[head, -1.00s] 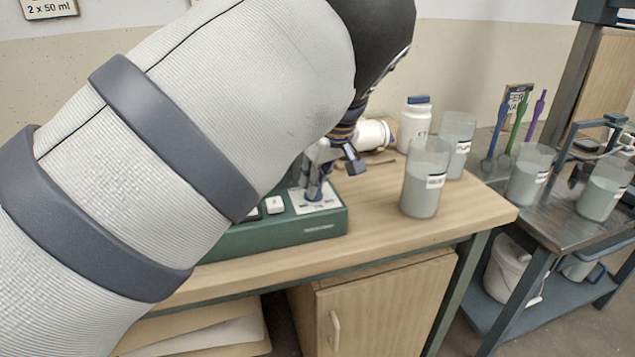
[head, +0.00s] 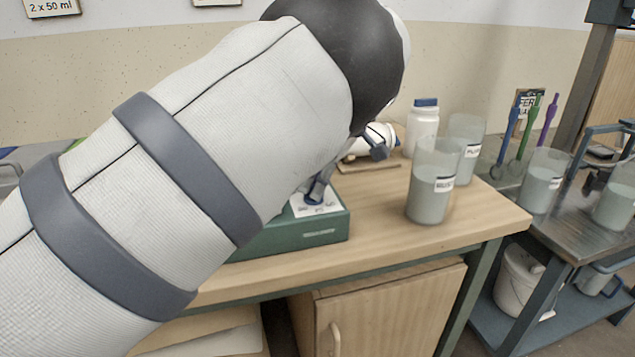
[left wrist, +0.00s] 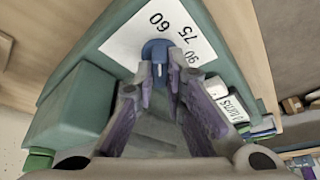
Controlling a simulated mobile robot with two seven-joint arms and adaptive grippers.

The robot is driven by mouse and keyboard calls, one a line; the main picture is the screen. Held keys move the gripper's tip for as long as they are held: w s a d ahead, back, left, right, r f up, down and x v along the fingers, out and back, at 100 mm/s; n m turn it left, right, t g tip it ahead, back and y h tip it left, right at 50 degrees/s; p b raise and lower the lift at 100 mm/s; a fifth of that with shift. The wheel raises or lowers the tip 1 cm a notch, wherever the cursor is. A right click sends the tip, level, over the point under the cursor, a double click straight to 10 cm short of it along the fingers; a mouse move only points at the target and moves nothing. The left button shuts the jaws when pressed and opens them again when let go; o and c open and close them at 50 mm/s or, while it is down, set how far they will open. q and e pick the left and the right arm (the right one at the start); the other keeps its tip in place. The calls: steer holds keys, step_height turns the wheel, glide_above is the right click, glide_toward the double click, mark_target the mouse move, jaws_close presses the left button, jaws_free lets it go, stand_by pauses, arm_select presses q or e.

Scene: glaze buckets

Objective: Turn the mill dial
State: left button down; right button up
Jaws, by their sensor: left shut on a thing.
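The mill dial (left wrist: 155,48) is a small blue knob on a white scale plate (left wrist: 125,45) printed 60, 75 and 90. A pale line marks the dial. In the left wrist view my left gripper (left wrist: 161,72) is shut on the dial, with one finger on each side. The mill (head: 290,236) is a green box at the front of the wooden bench. In the head view my arm covers much of the mill, and only a small part of the left gripper (head: 319,186) shows above the plate. My right gripper is not in view.
Two cloudy beakers (head: 430,200) and a white bottle (head: 421,125) stand right of the mill. A white jar (head: 375,140) lies behind it. A metal trolley (head: 575,225) with more beakers and coloured tools stands at the right. Bare bench lies between mill and beakers.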

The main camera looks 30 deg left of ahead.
arm_select(q)
steer(key=shift+f, duration=0.1)
stand_by(0.3)
steer(key=c, duration=1.6)
jaws_free()
steer(key=shift+c, duration=0.2)
steer(key=v, duration=1.2)
steer(key=shift+a, duration=0.1)
